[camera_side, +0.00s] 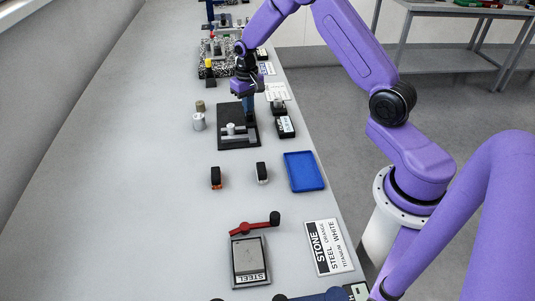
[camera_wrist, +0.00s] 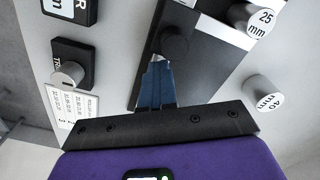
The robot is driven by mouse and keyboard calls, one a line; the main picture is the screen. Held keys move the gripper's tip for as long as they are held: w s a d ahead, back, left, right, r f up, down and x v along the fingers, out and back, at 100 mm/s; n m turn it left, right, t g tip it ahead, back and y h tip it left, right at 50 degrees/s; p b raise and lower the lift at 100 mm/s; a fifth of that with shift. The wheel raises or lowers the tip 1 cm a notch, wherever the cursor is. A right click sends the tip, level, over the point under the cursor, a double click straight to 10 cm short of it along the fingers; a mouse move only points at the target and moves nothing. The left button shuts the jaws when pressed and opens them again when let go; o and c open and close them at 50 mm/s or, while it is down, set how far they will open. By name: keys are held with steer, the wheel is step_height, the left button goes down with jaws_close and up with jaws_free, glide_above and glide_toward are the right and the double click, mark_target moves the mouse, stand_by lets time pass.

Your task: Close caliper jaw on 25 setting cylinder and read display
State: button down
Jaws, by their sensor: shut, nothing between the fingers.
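The caliper is a black plate (camera_side: 225,141) with a light metal beam and jaws in the side view; its dark plate and pale beam also show in the wrist view (camera_wrist: 205,70). The 25 mm setting cylinder (camera_wrist: 258,18) stands at the beam in the wrist view, and a pale cylinder (camera_side: 231,128) stands on the plate in the side view. I cannot tell whether the jaw touches it. My gripper (camera_side: 249,117) is shut and empty, its blue fingers pointing down at the plate's right side, near a dark knob (camera_wrist: 172,43). The display's reading is not legible.
A 40 mm cylinder (camera_wrist: 262,92) stands off the plate. Dark labelled boxes (camera_side: 285,127) and a printed card (camera_side: 277,91) lie right of the plate. A blue tray (camera_side: 304,171), two small blocks and a steel plate with a red lever lie nearer. The table's left side is clear.

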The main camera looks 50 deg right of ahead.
steer(key=shift+w+d, duration=0.3)
steer(key=shift+d, duration=0.05)
steer(key=shift+r, duration=0.15)
step_height(320, 180, up, 7)
stand_by(1.0)
